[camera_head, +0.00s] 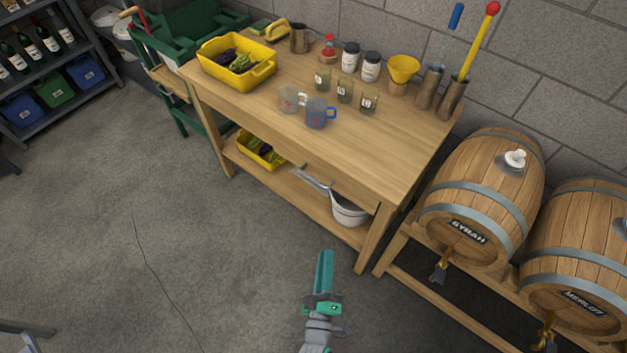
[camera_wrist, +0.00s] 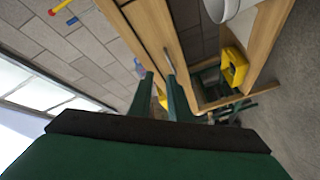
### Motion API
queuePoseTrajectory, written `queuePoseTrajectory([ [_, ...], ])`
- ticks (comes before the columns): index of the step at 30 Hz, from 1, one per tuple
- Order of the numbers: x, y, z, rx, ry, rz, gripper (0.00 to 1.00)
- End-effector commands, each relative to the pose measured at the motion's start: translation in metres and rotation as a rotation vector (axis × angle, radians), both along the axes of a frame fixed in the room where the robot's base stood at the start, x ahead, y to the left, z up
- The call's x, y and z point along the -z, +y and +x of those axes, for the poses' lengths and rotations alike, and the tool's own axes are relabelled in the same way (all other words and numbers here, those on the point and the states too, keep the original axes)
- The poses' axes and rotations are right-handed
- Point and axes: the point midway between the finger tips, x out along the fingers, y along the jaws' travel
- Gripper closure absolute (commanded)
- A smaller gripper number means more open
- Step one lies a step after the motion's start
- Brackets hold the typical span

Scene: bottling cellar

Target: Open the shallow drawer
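The wooden workbench (camera_head: 390,150) has a shallow drawer front (camera_head: 345,185) under its top, on the long side facing me. A thin grey bar handle (camera_head: 312,180) shows there. In the wrist view the same wooden front (camera_wrist: 151,28) runs upward from the fingers, and the grey handle (camera_wrist: 168,60) shows just beyond the fingertips. The drawer looks shut. My gripper (camera_head: 325,256) is in front of the bench, apart from it, over the floor. In the wrist view its two green fingers (camera_wrist: 159,78) are apart with nothing between them.
The benchtop holds a yellow crate (camera_head: 238,78), mugs (camera_head: 319,114), jars and a yellow funnel (camera_head: 403,70). A white bucket (camera_head: 348,210) and a yellow tray (camera_head: 262,155) stand on the lower shelf. Barrels (camera_head: 484,195) stand at right.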

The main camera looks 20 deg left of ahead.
Motion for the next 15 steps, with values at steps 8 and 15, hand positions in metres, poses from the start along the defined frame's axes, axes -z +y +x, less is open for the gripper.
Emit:
queuePoseTrajectory([
  [8,0.02,0.05,0.103,-0.116,-0.187,-0.382,0.83],
  [15,0.023,0.073,0.153,-0.165,-0.287,-0.578,0.83],
])
